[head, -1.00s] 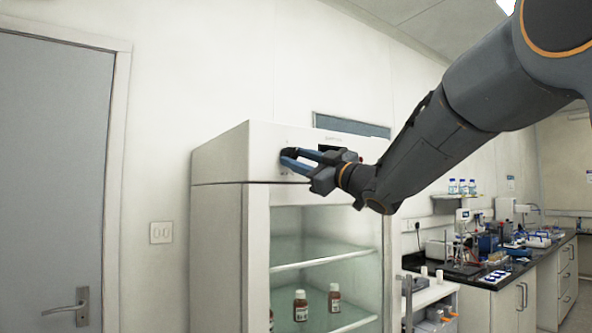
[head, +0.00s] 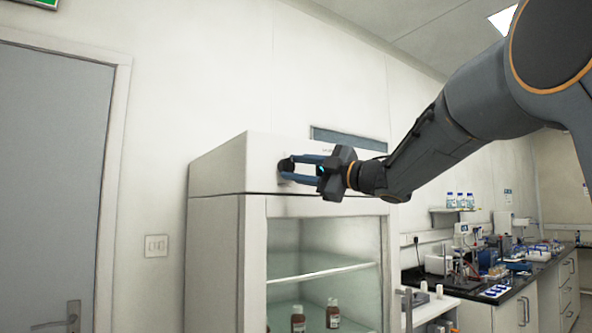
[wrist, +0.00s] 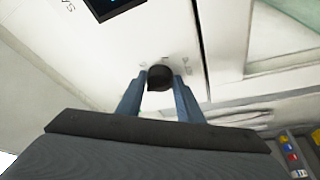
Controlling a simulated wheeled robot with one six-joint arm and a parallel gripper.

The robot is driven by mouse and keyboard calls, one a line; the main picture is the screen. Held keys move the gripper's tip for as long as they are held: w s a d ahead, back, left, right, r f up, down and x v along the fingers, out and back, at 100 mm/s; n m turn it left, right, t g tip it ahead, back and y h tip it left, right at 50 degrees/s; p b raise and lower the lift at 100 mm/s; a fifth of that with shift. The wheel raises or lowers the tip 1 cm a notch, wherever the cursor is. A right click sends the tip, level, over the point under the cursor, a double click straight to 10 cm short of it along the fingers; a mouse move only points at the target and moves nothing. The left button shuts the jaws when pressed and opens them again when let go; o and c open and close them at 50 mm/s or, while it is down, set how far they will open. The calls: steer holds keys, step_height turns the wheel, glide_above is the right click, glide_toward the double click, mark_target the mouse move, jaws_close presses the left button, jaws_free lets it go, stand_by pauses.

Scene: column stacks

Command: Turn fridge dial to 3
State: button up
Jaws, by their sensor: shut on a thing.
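The white fridge (head: 215,228) stands in the middle of the head view, with a plain top panel above its glass-fronted compartment. The dark round dial (head: 286,165) sits on that top panel, towards its left end. My gripper (head: 290,168) is at the panel and its two blue fingers are shut on the dial. In the wrist view the dial (wrist: 160,77) is a black knob between the fingertips. Small marks surround it, but they are too blurred to read. A dark display (wrist: 112,6) shows on the panel near the top of the wrist view.
Brown bottles (head: 298,318) stand on a shelf inside the fridge. A lab bench (head: 510,293) with equipment is at the right.

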steer(key=o, duration=1.1)
steer(key=shift+c, duration=0.2)
steer(key=b+v, duration=0.2)
steer(key=v, duration=0.6)
steer(key=shift+a, duration=0.1)
